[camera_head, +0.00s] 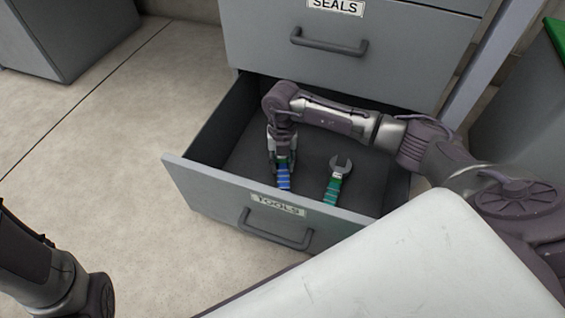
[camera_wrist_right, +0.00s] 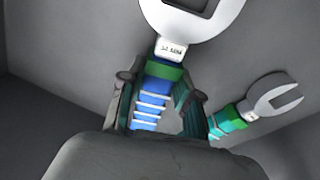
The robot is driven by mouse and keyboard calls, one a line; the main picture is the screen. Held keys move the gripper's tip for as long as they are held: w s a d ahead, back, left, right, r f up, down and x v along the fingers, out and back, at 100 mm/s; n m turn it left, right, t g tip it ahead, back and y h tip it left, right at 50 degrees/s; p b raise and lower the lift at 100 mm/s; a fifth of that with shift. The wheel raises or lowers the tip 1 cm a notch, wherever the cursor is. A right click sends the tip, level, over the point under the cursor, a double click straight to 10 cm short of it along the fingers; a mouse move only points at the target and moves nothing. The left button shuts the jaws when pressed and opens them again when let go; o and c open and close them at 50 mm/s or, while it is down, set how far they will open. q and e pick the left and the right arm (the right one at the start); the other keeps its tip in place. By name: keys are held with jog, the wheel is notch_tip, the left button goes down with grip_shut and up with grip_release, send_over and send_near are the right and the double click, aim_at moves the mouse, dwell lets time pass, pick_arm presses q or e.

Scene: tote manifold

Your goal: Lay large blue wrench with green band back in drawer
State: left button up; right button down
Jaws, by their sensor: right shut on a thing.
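The large blue wrench with a green band (camera_head: 284,179) is inside the open drawer (camera_head: 187,181) labelled TOOLS. My right gripper (camera_head: 283,160) reaches down into the drawer and is shut on its blue handle. In the right wrist view the wrench (camera_wrist_right: 151,101) sits between the fingers of the gripper (camera_wrist_right: 158,104), with its grey head beyond them. I cannot tell whether it touches the drawer floor. Its head is hidden by the gripper in the head view. My left gripper is not in view; only part of my left arm shows at lower left.
A second wrench with a teal and green handle (camera_head: 333,187) lies in the drawer to the right of the blue one; it also shows in the right wrist view (camera_wrist_right: 228,124). The SEALS drawer (camera_head: 350,65) above is shut. Bare drawer floor surrounds the wrenches.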

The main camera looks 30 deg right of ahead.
jog(key=shift+f+b, duration=0.3)
jog(key=shift+f, duration=0.3)
dwell(0.3)
jog(key=c, duration=0.7)
grip_release()
